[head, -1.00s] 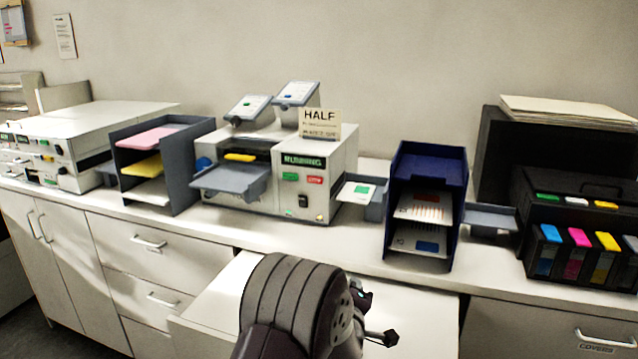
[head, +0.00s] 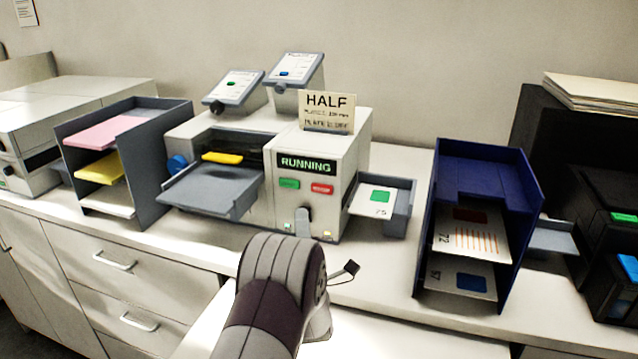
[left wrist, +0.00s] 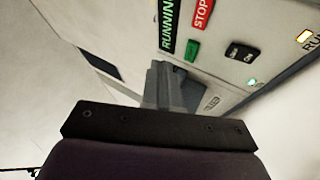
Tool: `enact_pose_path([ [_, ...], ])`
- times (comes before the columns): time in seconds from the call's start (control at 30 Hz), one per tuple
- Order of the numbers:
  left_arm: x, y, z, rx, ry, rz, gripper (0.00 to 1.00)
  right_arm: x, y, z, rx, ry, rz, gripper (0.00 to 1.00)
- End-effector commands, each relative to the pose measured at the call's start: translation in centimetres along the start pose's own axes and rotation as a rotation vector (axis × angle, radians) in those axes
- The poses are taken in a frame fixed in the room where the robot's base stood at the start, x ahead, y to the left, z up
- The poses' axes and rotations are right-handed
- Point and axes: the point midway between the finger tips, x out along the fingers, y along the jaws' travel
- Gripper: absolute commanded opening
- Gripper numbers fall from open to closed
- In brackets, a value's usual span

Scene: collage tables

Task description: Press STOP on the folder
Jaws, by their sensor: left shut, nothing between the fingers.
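The folder (head: 345,150) is a pale machine on the counter under a card reading HALF. Its display (head: 306,164) reads RUNNING in green. Below it are a green button (head: 289,183) and, to its right, the red STOP button (head: 322,188). In the left wrist view the STOP button (left wrist: 203,12) is at the top edge, beyond the green button (left wrist: 192,50). My left gripper (head: 302,220) is shut and empty, in front of the panel's lower part, below the buttons. Its grey fingers (left wrist: 165,75) look apart from the STOP button. My right gripper is out of view.
The folder's grey feed tray (head: 210,190) juts out at left, and an output tray (head: 400,205) with a sheet is at right. A grey paper rack (head: 160,160) stands left, a navy sorter (head: 485,170) right. The counter's front strip is mostly clear.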

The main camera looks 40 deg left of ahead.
Motion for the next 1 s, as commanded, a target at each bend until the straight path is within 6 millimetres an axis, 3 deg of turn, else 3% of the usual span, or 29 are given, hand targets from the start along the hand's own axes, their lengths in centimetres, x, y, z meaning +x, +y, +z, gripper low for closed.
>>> enact_pose_path([
  [0.33, 0.6, -0.4, 0.3, 0.000, -0.001, -0.002, 0.00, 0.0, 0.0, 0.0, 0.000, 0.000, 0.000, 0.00],
  [0.7, 4.7, -2.6, 2.6, 0.000, -0.002, -0.001, 0.00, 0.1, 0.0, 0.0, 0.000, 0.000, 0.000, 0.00],
  [1.0, 6.7, -3.9, 3.7, 0.000, -0.001, -0.001, 0.00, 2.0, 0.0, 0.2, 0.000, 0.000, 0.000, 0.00],
])
